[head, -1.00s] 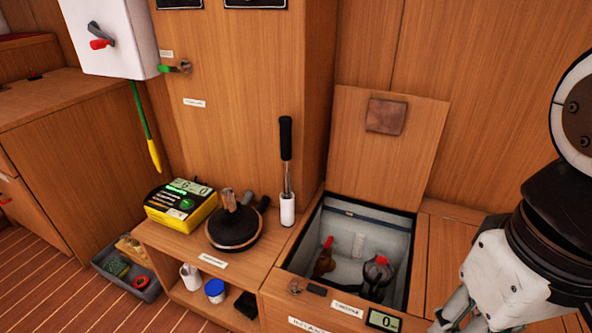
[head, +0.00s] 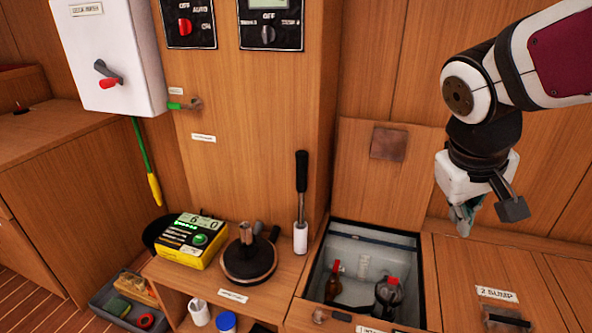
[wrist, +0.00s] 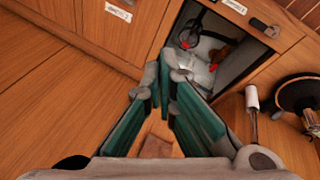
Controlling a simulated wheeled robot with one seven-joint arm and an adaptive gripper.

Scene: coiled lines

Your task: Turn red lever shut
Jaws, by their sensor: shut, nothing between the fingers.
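Red handles show in several places. One is the red-tipped lever (head: 110,83) on the white wall box at the upper left. Two more stand in the open floor locker (head: 345,239): a red handle on a brown fitting (head: 335,267) and a red top on a dark round fitting (head: 392,281). Both locker reds also show small in the wrist view (wrist: 186,45). I cannot tell which one the task means. My gripper (head: 464,222) is above the wooden top right of the locker, apart from all of them. In the wrist view my gripper (wrist: 165,78) has its fingers together and empty.
The locker lid (head: 378,185) stands open against the wall. A black-handled pole (head: 301,200), a round pump (head: 248,262) and a yellow meter (head: 190,240) stand on the bench left of the locker. The wooden top right of it is largely clear.

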